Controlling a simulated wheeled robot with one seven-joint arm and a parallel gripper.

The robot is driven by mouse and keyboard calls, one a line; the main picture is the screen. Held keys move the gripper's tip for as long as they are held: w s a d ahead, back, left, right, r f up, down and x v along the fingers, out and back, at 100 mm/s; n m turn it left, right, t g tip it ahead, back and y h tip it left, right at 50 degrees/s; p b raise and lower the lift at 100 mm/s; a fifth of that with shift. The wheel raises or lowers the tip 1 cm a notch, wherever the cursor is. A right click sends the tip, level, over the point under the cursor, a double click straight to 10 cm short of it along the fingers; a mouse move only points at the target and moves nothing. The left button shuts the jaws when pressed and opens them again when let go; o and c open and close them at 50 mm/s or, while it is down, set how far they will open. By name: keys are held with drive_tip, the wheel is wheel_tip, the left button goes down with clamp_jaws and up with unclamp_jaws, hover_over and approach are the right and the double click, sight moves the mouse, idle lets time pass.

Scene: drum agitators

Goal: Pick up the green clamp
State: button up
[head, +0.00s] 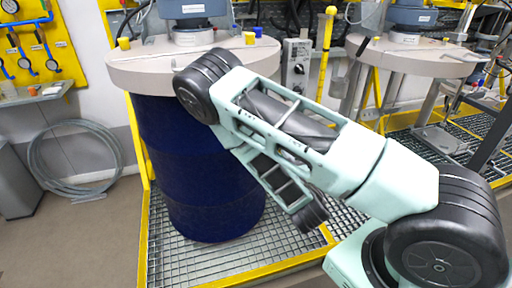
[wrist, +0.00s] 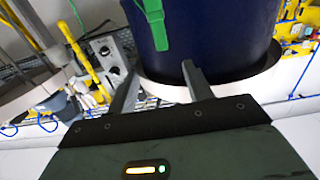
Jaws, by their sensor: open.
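The green clamp (wrist: 155,22) shows at the top of the wrist view, against the side of the dark blue drum (wrist: 215,35), its upper part cut by the frame edge. My gripper (wrist: 160,72) is open, with its two fingers apart and nothing between them. The clamp lies beyond the fingertips, roughly in line with the gap, and looks clear of them. In the head view I see the blue drum (head: 205,185), but no clamp; my arm covers part of the drum there.
A pale round lid (head: 140,68) tops the drum, which stands on a metal grating (head: 180,262) with a yellow edge. A second agitator lid (head: 440,58) stands at the right. A grey control box (head: 297,62) and a yellow post (head: 326,55) are behind my arm. A coiled hose (head: 75,155) leans at the left wall.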

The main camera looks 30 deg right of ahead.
drive_tip(key=b+x, duration=1)
drive_tip(key=x, duration=0.7)
drive_tip(key=shift+w, duration=0.25)
drive_tip(key=c, duration=1.1)
